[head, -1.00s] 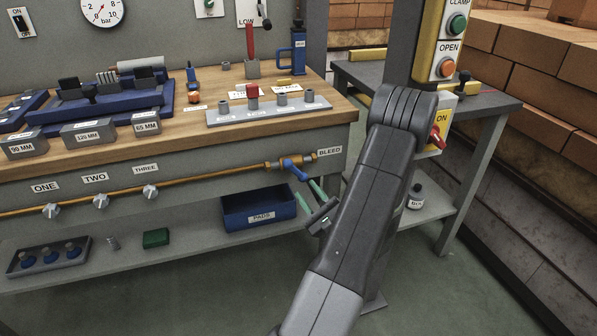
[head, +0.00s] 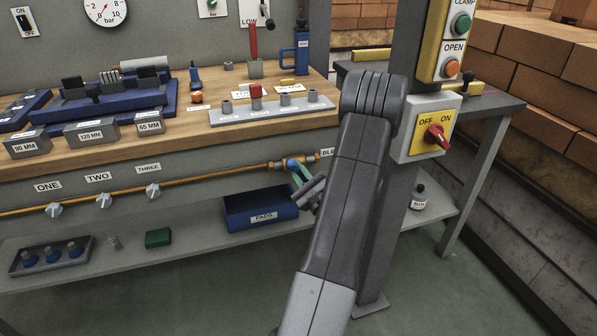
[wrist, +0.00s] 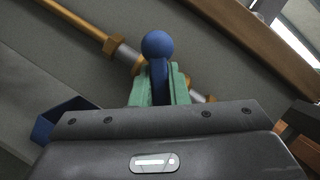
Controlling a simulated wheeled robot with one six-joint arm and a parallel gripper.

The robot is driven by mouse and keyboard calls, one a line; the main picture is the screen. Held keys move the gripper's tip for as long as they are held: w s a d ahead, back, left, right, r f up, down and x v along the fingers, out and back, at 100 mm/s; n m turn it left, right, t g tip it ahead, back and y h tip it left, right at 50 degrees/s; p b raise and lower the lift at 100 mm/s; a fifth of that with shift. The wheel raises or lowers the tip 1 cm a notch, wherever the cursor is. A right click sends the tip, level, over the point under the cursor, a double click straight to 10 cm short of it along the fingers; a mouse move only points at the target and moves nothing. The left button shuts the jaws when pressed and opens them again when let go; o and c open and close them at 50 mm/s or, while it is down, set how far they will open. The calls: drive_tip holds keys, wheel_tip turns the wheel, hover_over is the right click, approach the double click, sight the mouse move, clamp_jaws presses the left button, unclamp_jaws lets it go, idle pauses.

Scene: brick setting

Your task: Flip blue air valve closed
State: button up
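The blue air valve (head: 291,163) sits on the brass pipe under the bench's front edge, beside the partly covered BLEED label (head: 327,153). In the wrist view its blue handle (wrist: 158,70) has a round end and runs down between two green fingers. My gripper (head: 301,173) is at the valve in the head view. In the wrist view my gripper (wrist: 160,85) has one finger on each side of the handle, apparently touching it. The lower part of the handle is hidden by the gripper body, and the fingers cover part of the valve in the head view.
Knobs labelled ONE, TWO and THREE (head: 153,191) sit on the same pipe to the left. A blue PADS bin (head: 259,209) stands on the shelf below the valve. A post with a red OFF/ON switch (head: 437,137) stands to the right, behind my arm.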

clamp_jaws()
drive_tip(key=shift+f+m, duration=0.1)
drive_tip(key=shift+m, duration=0.2)
drive_tip(key=m+t+h+b, duration=0.1)
drive_tip(key=m, duration=0.2)
drive_tip(key=shift+m+t+h, duration=0.5)
drive_tip(key=shift+m+h, duration=0.35)
drive_tip(key=shift+m, duration=0.9)
drive_tip(key=shift+m+t+h, duration=0.5)
drive_tip(key=shift+m+h, duration=0.35)
drive_tip(key=shift+m, duration=0.9)
drive_tip(key=o, duration=0.6)
unclamp_jaws()
